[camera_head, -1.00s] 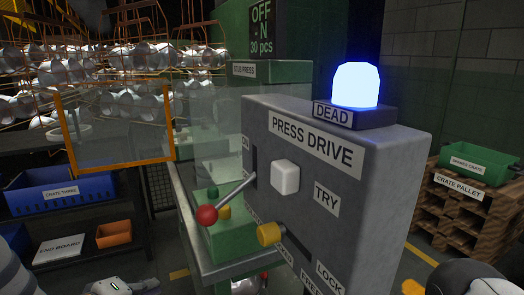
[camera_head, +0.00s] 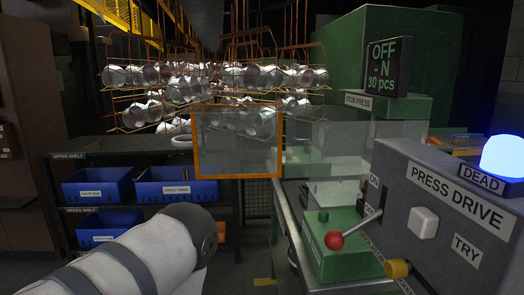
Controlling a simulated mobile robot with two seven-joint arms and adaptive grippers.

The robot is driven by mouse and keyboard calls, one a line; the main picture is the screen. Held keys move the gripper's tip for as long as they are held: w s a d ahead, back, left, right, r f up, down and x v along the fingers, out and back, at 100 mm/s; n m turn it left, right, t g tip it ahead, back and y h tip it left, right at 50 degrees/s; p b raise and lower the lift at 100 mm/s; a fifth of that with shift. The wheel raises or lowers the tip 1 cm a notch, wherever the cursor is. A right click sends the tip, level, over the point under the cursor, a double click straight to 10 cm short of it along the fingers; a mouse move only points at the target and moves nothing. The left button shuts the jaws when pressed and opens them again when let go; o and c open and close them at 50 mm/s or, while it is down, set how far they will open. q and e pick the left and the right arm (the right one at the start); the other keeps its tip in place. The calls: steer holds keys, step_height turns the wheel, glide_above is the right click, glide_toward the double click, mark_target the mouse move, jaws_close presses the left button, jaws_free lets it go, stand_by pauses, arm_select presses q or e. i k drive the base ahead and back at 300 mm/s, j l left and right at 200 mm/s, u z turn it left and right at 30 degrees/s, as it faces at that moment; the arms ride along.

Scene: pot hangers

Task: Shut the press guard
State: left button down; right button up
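The press guard (camera_head: 237,145) is a clear panel with an orange frame. In the head view it stands out to the left of the stub press, at an angle to the press's clear side panels, so it looks open. The green stub press (camera_head: 338,250) stands right of centre behind clear panels. My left arm reaches in from the lower left, below and in front of the guard, apart from it in the picture. Its gripper is not in view. My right arm and gripper are not in view.
The grey press drive box (camera_head: 440,185) has a red-knobbed lever (camera_head: 334,240), a yellow knob (camera_head: 397,268) and a lit blue DEAD lamp (camera_head: 503,158). A sign (camera_head: 386,68) reads OFF. A shelf unit (camera_head: 75,157) with blue crates (camera_head: 98,187) stands left, behind my arm.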

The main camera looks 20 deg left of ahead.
mark_target(279, 107)
steer(key=j+z, duration=0.15)
steer(key=j, duration=0.3)
steer(key=k+j+z, duration=0.2)
steer(key=j, duration=0.3)
steer(key=j+z, duration=0.15)
steer(key=j, duration=0.3)
steer(key=j+z, duration=0.2)
steer(key=j, duration=0.35)
steer(key=j+z, duration=0.15)
steer(key=j, duration=0.45)
steer(key=j+z, duration=0.2)
steer(key=j, duration=0.35)
steer(key=k+j+z, duration=0.2)
steer(key=j, duration=0.35)
steer(key=j+z, duration=0.2)
steer(key=j, duration=0.4)
steer(key=j+z, duration=0.45)
steer(key=j, duration=0.95)
steer(key=i+j+z, duration=0.15)
steer(key=j, duration=0.2)
steer(key=i+j+z, duration=0.1)
steer(key=j, duration=0.25)
steer(key=i+j+z, duration=0.15)
steer(key=j, duration=0.25)
steer(key=i+j+z, duration=0.15)
steer(key=j, duration=0.2)
steer(key=i+j+z, duration=0.1)
steer(key=j, duration=0.3)
